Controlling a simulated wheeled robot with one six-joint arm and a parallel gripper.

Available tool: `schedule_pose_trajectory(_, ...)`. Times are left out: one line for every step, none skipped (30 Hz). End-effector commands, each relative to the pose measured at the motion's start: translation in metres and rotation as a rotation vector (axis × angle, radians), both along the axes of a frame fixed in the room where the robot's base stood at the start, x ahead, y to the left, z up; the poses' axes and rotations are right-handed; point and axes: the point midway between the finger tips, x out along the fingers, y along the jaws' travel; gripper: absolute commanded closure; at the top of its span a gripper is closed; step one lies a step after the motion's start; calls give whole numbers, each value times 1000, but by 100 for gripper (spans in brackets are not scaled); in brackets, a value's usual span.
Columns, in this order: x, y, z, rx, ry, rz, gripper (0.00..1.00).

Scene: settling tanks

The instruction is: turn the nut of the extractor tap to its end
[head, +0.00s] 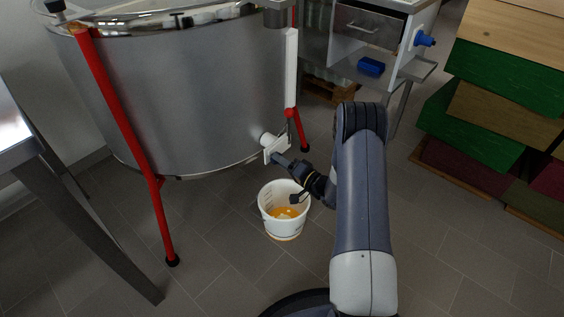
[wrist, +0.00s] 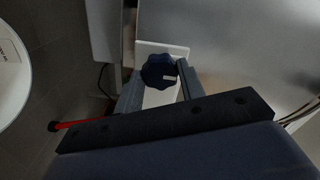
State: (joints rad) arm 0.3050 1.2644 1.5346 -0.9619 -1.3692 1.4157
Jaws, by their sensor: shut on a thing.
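The extractor (head: 190,95) is a large steel drum on red legs. Its tap (head: 270,142), a white pipe and plate, sticks out low on the drum's side. In the wrist view the tap's nut (wrist: 159,71) is a dark blue lobed knob in front of a white plate (wrist: 162,47). My gripper (head: 279,159) reaches to the tap from the right. In the wrist view my gripper (wrist: 158,84) has one finger on each side of the nut, shut on it. The head view hides most of the nut behind my gripper.
A white bucket (head: 284,225) with amber liquid stands on the floor just below the tap. A red leg (head: 130,130) stands left. A bench with a blue block (head: 371,66) is behind, and stacked green and wooden boxes (head: 505,90) are at right.

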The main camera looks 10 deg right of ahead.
Motion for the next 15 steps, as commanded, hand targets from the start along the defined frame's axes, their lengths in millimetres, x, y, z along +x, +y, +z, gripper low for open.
schedule_pose_trajectory(0, 0, 0, 2, 2, 0, 86)
schedule_pose_trajectory(0, 0, 0, 3, 2, 0, 86)
schedule_pose_trajectory(0, 0, 0, 3, 2, 0, 86)
schedule_pose_trajectory(0, 0, 0, 3, 2, 0, 86)
schedule_pose_trajectory(0, 0, 0, 3, 2, 0, 86)
schedule_pose_trajectory(0, 0, 0, 3, 2, 0, 86)
schedule_pose_trajectory(0, 0, 0, 2, 2, 0, 86)
schedule_pose_trajectory(0, 0, 0, 2, 2, 0, 86)
schedule_pose_trajectory(0, 0, 0, 2, 2, 0, 86)
schedule_pose_trajectory(0, 0, 0, 2, 2, 0, 62)
schedule_pose_trajectory(0, 0, 0, 2, 2, 0, 60)
schedule_pose_trajectory(0, 0, 0, 2, 2, 0, 56)
schedule_pose_trajectory(0, 0, 0, 2, 2, 0, 54)
schedule_pose_trajectory(0, 0, 0, 2, 2, 0, 51)
schedule_pose_trajectory(0, 0, 0, 2, 1, 0, 48)
